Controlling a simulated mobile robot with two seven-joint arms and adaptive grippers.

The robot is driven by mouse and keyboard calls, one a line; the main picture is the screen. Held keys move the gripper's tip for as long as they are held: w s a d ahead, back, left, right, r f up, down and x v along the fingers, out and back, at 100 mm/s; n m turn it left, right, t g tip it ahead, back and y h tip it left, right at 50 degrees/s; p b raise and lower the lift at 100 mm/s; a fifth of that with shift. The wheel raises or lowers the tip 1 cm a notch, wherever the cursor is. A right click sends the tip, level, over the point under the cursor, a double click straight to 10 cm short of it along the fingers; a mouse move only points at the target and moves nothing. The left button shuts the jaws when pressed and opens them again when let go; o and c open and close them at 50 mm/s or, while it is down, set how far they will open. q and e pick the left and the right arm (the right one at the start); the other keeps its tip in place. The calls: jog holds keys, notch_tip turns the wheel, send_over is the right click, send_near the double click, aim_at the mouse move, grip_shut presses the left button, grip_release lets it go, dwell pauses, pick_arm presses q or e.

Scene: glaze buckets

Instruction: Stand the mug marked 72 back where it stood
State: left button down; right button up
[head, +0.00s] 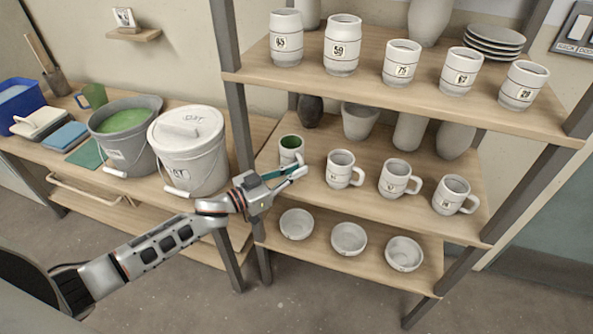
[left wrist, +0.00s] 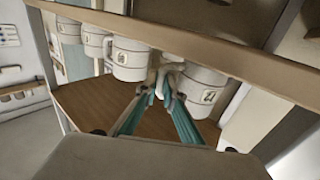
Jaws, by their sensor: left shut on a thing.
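A white mug with green inside (head: 291,146) is at the left end of the middle shelf. It also shows upside down in the left wrist view (left wrist: 206,98), with a number label too small to read surely. My left gripper (head: 298,172) is shut on this mug, its fingertips meeting at the handle side in the left wrist view (left wrist: 162,88). The mug looks upright. Its base is partly hidden by the gripper, so I cannot tell whether it touches the shelf board. My right gripper is not in view.
Several white mugs, the nearest one (head: 340,169) close by, stand in a row to its right. Vases and a pot (head: 360,121) stand behind. Bowls (head: 348,238) sit on the shelf below, numbered cups (head: 342,45) above. A lidded bucket (head: 188,150) and a green-filled bucket (head: 123,122) stand left.

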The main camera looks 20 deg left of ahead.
pick_arm(q)
jog(key=shift+f, duration=0.15)
jog(key=c, duration=2.2)
grip_release()
jog(key=shift+o, duration=0.2)
jog(key=shift+r, duration=0.25)
jog(key=v, duration=1.2)
jog(key=s+d+f+n+g+y, duration=0.1)
jog(key=s+f+y, duration=0.3)
jog(key=s+f, duration=0.5)
jog(key=s+d+f+n+g+y, duration=0.2)
jog(key=s+d+f+y, duration=0.2)
jog(key=s+f, duration=0.6)
jog(key=shift+s+d+y+p, duration=0.2)
jog(key=shift+s+y+p, duration=0.1)
jog(key=shift+s, duration=0.9)
